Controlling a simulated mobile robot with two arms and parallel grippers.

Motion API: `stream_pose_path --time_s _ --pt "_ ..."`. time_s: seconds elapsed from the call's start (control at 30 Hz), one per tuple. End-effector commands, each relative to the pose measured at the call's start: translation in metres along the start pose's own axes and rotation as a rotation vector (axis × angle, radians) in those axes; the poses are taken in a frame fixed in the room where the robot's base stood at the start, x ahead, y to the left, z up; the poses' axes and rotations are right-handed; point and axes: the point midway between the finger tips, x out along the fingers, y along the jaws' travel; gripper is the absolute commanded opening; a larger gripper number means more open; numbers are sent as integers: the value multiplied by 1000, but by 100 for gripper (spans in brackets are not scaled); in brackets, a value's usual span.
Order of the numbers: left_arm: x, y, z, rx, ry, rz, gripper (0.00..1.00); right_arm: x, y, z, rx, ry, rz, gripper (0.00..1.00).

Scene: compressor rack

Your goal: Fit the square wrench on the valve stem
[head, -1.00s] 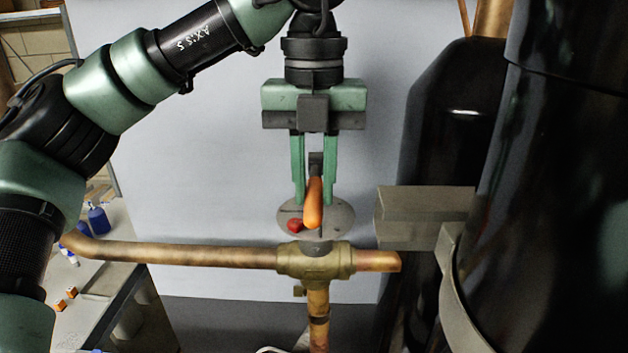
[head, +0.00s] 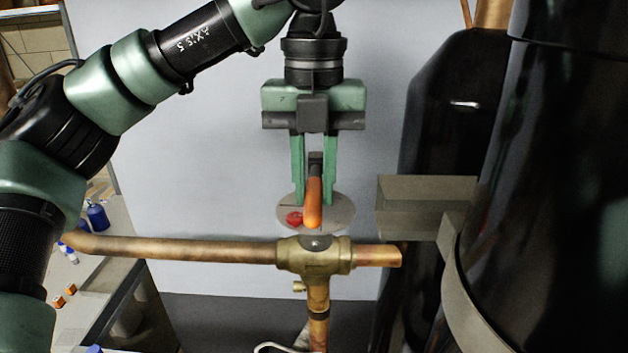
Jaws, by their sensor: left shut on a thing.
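The wrench has an orange handle (head: 314,203) and a dark metal part (head: 316,163) above it. My left gripper (head: 314,190) points down and is shut on the wrench, with one green finger on each side. The brass valve (head: 315,257) sits in the copper pipe below, with a dark round top (head: 316,241). The handle's lower end appears just above this top in the picture. I cannot tell the depth gap, and I cannot make out the wrench's square socket or the stem clearly. My right gripper is not in view.
A round grey plate (head: 342,212) with a red knob (head: 294,218) shows behind the wrench. The copper pipe (head: 180,248) runs left from the valve. A grey block (head: 425,205) and large black cylinders (head: 560,200) stand close on the right.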

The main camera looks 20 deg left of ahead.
Motion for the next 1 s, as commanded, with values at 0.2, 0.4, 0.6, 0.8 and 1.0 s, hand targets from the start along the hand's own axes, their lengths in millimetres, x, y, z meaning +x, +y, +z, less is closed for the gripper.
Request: stream_pose_path --time_s 0.2,0.4,0.6,0.8,1.0 --pt "4 0 0 0 -1 -1 0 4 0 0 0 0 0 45" --pt "4 0 0 0 -1 -1 0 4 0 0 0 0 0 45" --pt "4 0 0 0 -1 -1 46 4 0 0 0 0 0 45" --pt "5 0 0 0 0 0 46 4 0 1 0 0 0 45" --pt "5 0 0 0 0 0 64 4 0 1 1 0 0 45"
